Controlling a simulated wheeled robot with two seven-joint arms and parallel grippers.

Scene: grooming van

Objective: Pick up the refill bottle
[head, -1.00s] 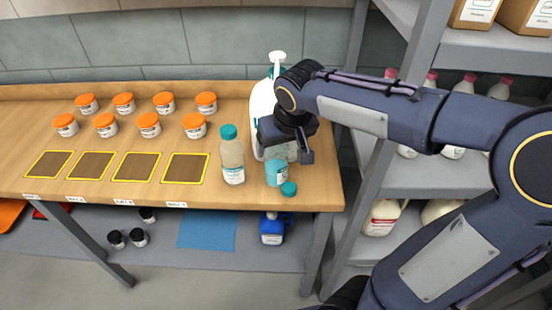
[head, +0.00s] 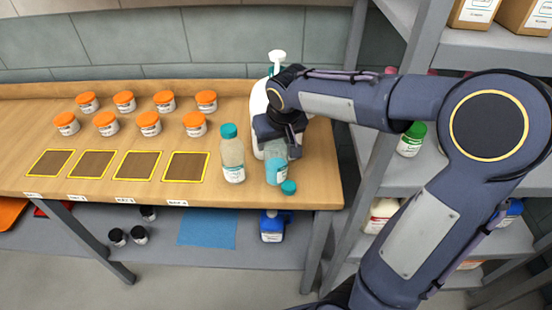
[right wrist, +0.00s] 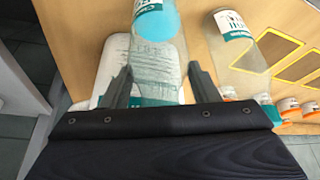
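A clear bottle with blue liquid and a white label (head: 276,172), which fits the refill bottle, stands upright near the right end of the wooden bench. Its top is hidden by my right gripper (head: 279,146) in the head view. In the right wrist view this bottle (right wrist: 155,50) lies between the two spread fingers of my right gripper (right wrist: 161,85), with a gap to the finger on the right. The gripper is open. A loose teal cap (head: 288,187) lies on the bench in front of the bottle. My left gripper is not in view.
A clear bottle with a teal cap (head: 232,155) stands close on the left. A white pump jug (head: 258,108) stands just behind. Several orange-lidded jars (head: 150,124) and yellow-edged squares (head: 137,165) are farther left. A grey shelf unit (head: 400,176) stands right.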

